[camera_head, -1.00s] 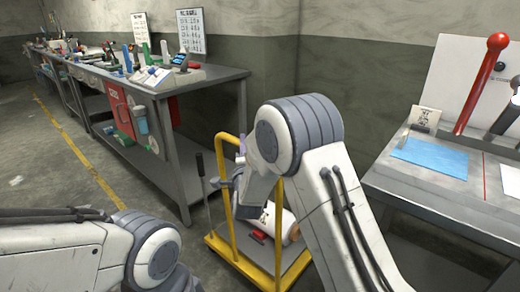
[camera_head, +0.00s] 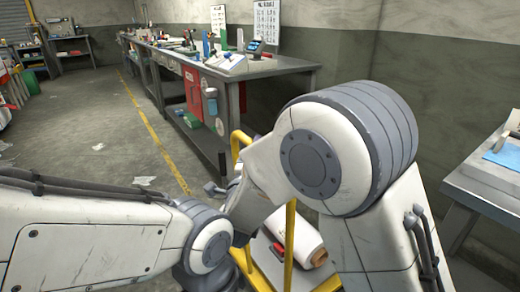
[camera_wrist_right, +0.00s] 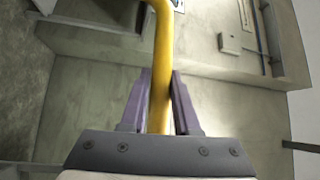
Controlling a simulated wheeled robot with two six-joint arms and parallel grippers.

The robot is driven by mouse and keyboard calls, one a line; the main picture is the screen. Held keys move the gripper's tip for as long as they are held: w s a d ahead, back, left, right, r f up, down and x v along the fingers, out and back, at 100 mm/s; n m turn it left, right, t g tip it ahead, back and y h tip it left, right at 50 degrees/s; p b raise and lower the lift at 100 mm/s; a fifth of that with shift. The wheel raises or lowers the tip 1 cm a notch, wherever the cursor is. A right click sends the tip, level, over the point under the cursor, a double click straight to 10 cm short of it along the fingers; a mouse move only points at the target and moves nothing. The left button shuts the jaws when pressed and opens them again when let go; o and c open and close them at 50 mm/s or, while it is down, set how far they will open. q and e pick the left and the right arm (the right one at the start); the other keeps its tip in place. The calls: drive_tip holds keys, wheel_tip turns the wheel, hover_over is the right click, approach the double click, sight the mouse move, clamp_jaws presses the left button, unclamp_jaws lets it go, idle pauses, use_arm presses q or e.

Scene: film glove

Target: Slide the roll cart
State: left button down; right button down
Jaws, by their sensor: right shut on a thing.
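The roll cart has a yellow tubular frame (camera_head: 290,245) and a low grey deck. It stands at lower centre in the head view, partly hidden behind my right arm. A white roll (camera_head: 292,232) with a brown core end lies on the deck, with a small red item beside it. In the right wrist view my right gripper (camera_wrist_right: 160,80) is shut on the cart's yellow bar (camera_wrist_right: 163,40), which runs between its purple fingers. In the head view that gripper is hidden by my arm. My left arm crosses the lower left; its gripper is not in view.
A long grey workbench (camera_head: 278,68) with tools runs along the back wall, its near end just beyond the cart. Another bench (camera_head: 490,175) stands at the right edge. Open floor with a yellow line (camera_head: 160,140) and some paper scraps lies to the left.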

drive_tip(key=shift+a, duration=0.2)
drive_tip(key=c, duration=0.7)
unclamp_jaws()
drive_tip(key=shift+o, duration=0.2)
